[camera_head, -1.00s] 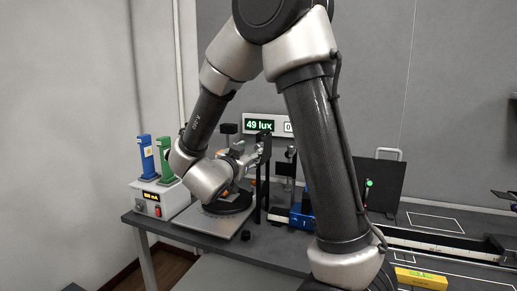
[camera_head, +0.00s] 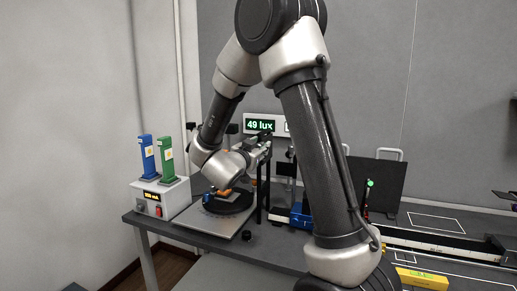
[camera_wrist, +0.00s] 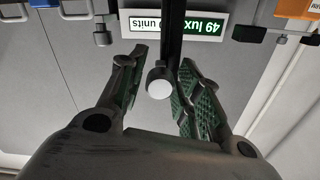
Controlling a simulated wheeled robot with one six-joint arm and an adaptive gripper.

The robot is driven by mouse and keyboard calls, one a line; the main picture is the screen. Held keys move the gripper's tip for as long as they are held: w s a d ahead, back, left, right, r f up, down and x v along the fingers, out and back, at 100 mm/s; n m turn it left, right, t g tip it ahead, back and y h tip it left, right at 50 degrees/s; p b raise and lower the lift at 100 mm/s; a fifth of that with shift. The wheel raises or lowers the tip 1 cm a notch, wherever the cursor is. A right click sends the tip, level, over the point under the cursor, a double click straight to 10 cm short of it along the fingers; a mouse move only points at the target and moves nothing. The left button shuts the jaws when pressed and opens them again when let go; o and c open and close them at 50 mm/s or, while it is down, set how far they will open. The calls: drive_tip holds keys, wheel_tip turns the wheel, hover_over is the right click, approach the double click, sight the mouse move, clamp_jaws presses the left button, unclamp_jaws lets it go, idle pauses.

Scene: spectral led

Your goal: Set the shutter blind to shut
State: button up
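My gripper (camera_wrist: 160,92) is open in the wrist view. Its two green-padded fingers stand either side of a pale round knob (camera_wrist: 160,88) on a dark upright post (camera_wrist: 174,35). Gaps show on both sides of the knob, and I cannot tell its depth between the fingers. In the head view my gripper (camera_head: 259,149) is at the top of black posts (camera_head: 259,200) by the turntable, partly hidden by my wrist. I cannot clearly make out the shutter blind or its position; the knob may belong to it. The lux display (camera_head: 260,125) reads 49 lux.
A black turntable (camera_head: 230,203) with blue and orange parts sits left of the posts. A power box (camera_head: 160,196) holds blue and green units. A dark panel (camera_head: 376,186) and a long rail (camera_head: 440,243) lie to the right. A small black knob (camera_head: 246,235) is near the bench edge.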

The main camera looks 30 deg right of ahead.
clamp_jaws()
wheel_tip(320, 180, down, 10)
drive_tip(key=shift+f, duration=0.25)
drive_tip(key=shift+o, duration=2.2)
unclamp_jaws()
drive_tip(key=shift+f, duration=0.1)
drive_tip(key=shift+o, duration=0.3)
drive_tip(key=shift+a, duration=0.1)
drive_tip(key=v, duration=1.2)
